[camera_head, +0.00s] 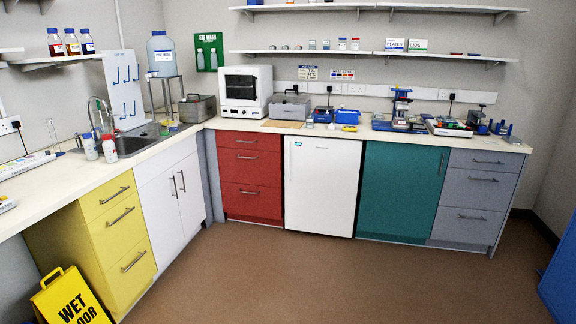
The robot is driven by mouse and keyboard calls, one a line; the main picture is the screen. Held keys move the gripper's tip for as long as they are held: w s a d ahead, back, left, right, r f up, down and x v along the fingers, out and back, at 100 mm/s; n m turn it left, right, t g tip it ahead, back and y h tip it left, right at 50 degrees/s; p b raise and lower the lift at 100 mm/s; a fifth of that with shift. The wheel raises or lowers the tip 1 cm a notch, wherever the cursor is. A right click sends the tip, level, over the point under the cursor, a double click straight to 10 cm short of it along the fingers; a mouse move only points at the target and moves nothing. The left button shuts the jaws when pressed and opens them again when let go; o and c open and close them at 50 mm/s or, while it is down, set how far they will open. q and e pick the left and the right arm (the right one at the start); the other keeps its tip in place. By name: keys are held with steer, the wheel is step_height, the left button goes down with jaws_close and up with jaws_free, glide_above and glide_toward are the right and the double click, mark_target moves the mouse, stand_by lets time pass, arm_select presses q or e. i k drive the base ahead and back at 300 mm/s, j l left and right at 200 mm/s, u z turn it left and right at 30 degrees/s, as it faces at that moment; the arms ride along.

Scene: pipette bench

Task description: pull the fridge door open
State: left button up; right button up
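The fridge (320,187) is a small white under-counter unit in the head view, set between the red drawers and the teal cabinet. Its white door is shut, flush with the neighbouring fronts. A small green-blue label sits at the door's upper left. I cannot make out a handle on the door at this size. Neither of my grippers is in view, and nothing touches the fridge.
Red drawers (251,176) stand left of the fridge and a teal cabinet (400,193) right of it. The brown floor (330,273) in front is clear. A yellow wet-floor sign (70,298) stands at the lower left. A blue object (560,275) is at the right edge.

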mark_target(322, 174)
steer(key=i+u, duration=0.4)
steer(key=i, duration=2.3)
steer(key=i+u, duration=0.15)
steer(key=i, duration=0.6)
steer(key=i+l+u, duration=0.15)
steer(key=i, duration=0.6)
